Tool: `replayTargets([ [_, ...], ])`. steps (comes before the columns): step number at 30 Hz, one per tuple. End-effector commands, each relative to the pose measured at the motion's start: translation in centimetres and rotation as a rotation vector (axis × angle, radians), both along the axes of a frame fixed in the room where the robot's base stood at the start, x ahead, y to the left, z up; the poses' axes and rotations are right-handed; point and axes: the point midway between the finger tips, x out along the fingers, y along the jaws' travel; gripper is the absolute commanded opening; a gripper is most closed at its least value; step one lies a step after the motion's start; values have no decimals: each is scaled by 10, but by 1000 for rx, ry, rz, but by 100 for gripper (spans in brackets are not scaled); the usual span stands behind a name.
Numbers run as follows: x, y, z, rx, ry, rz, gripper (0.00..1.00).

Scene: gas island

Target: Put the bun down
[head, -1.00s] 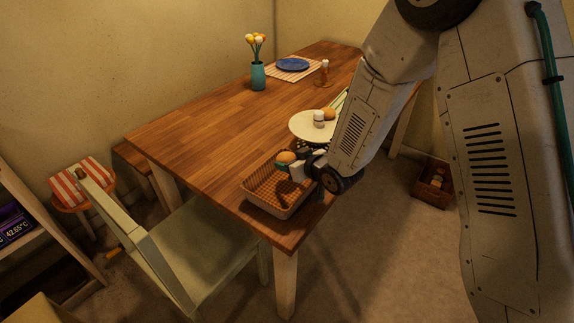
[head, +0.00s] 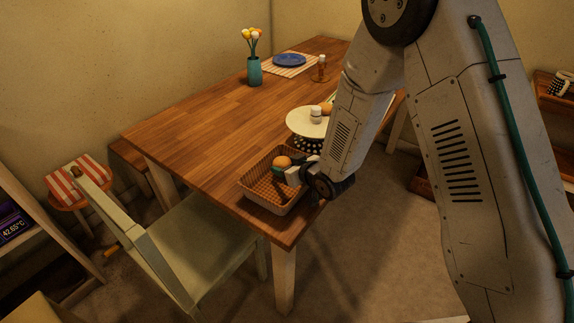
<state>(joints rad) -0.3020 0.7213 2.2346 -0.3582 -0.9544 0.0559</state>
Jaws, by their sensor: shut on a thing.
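The bun (head: 283,162) is round and orange-brown. My gripper (head: 284,169) is shut on it, with a teal fingertip showing at its lower side. The bun appears over the brown wicker basket (head: 262,200), near its far side. I cannot tell whether it touches the basket's floor or hangs above it. The basket stands at the near corner of the wooden table (head: 205,143). My gripper reaches in from the right, and its wrist hides part of the basket's right rim.
A white round plate on a dark patterned stand (head: 307,124) holds a small shaker (head: 315,113) and another bun-like item (head: 327,109), close behind my arm. A teal flower vase (head: 254,71) and a blue plate (head: 289,60) stand farther back. The table's left half is clear. A pale chair (head: 200,245) stands in front.

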Motion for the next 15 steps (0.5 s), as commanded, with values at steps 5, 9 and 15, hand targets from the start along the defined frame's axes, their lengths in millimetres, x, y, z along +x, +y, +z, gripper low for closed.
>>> replayTargets([
  [5,-3,-2,-6,-3,17,-3,77],
  [9,-4,-2,-7,-4,20,-3,77],
  [15,-4,-2,-4,-3,20,-4,77],
])
